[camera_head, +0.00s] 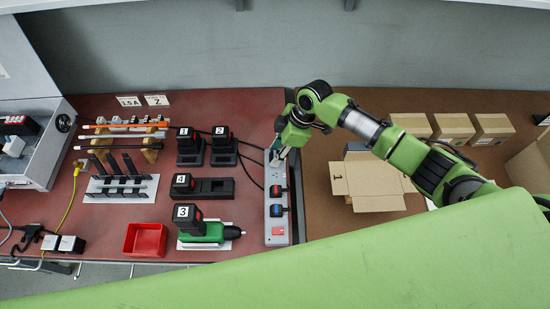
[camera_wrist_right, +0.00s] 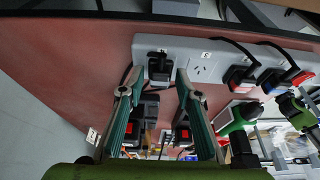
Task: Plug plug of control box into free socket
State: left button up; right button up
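The grey power strip (camera_head: 277,240) lies along the right edge of the red table; it crosses the top of the wrist view (camera_wrist_right: 218,50). A black plug (camera_wrist_right: 158,69) sits at its end socket. My right gripper (camera_head: 275,155) is over the strip's far end. In the wrist view its fingers (camera_wrist_right: 159,82) are spread on either side of the black plug, with gaps visible. An empty socket (camera_wrist_right: 203,72) shows beside it. A red plug (camera_head: 278,190) and a blue plug (camera_head: 278,210) occupy other sockets. The control box's identity is unclear.
Black chargers with numbered batteries (camera_head: 190,147) stand left of the strip, with cables running to it. A green drill (camera_head: 205,232) and a red bin (camera_head: 146,240) lie nearer. Cardboard boxes (camera_head: 372,185) stand to the right. A grey case (camera_head: 35,165) is at far left.

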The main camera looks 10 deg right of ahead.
grip_shut()
jog(key=shift+w+r, duration=0.1)
dwell(0.4)
jog(key=shift+r, duration=0.15)
jog(key=shift+r+p, duration=2.2)
jog(key=shift+p, duration=0.2)
